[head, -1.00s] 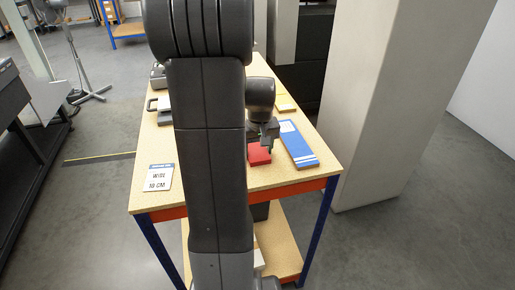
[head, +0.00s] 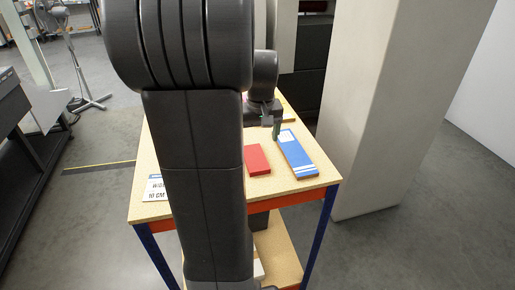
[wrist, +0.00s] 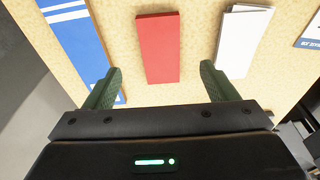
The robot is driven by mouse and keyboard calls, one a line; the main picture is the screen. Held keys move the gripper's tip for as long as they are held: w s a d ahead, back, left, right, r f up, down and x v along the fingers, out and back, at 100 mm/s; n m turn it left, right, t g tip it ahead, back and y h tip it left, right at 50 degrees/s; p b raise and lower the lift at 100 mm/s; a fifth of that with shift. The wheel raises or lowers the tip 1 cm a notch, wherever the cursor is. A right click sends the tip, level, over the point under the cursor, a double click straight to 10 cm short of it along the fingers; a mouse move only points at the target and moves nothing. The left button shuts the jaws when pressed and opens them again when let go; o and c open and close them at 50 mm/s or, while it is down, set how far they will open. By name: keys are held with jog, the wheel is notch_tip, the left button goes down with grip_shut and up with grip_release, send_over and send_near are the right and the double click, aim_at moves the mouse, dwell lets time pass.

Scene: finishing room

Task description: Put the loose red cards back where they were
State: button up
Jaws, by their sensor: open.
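A flat red block (head: 257,159), which could be the red cards, lies on the wooden bench top; in the wrist view the red block (wrist: 170,48) lies ahead of my fingers, between their lines. I cannot tell whether it is one piece or a stack. My gripper (wrist: 160,84) is open with nothing between its green fingers. In the head view my gripper (head: 271,126) is above the bench, beyond the red block and apart from it. No other red cards show; my arm hides part of the bench.
A blue box with white stripes (head: 298,155) lies right of the red block. White folded cards (wrist: 243,40) lie on its other side. A printed sign (head: 154,189) lies at the bench's near left. A pale pillar (head: 370,110) stands right of the bench.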

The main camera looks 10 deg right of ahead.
aim_at(257, 161)
jog(key=r, duration=0.2)
jog(key=shift+s+r, duration=0.2)
jog(key=shift+r, duration=0.1)
jog(key=f, duration=0.4)
jog(key=w+f, duration=0.1)
jog(key=f, duration=0.7)
jog(key=shift+w, duration=0.4)
jog(key=shift+w+r, duration=0.1)
jog(key=shift+r, duration=1.35)
